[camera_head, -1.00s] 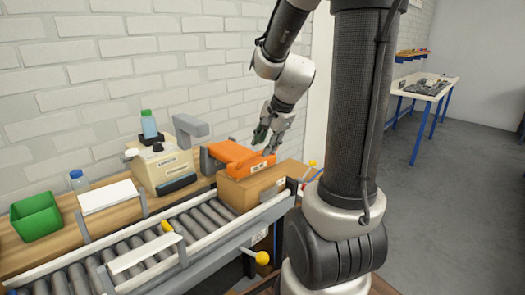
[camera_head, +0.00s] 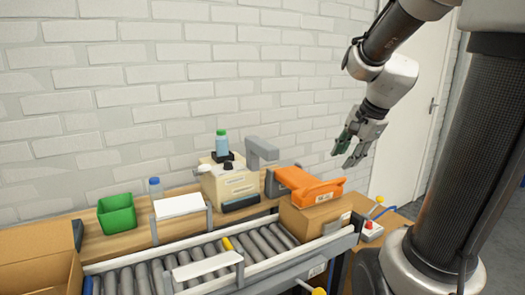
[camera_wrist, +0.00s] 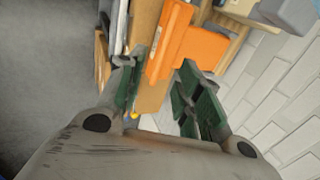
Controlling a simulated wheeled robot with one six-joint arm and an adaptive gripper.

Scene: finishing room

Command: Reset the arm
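My gripper (camera_head: 350,150) hangs from the arm at the right of the head view, above and to the right of the orange tool (camera_head: 311,187). Its fingers point down and are spread apart, with nothing between them. In the wrist view my gripper (camera_wrist: 156,98) shows two green-padded fingers with a clear gap. The orange tool (camera_wrist: 199,50) lies beyond the fingertips there, apart from them. The orange tool rests over a cardboard box (camera_head: 300,222).
A roller conveyor (camera_head: 130,281) runs along the front of a wooden bench (camera_head: 130,240). A green bin (camera_head: 117,214), a beige machine (camera_head: 229,182) and a blue bottle (camera_head: 222,143) stand along the white brick wall. A red button box (camera_head: 370,231) is right of the cardboard box.

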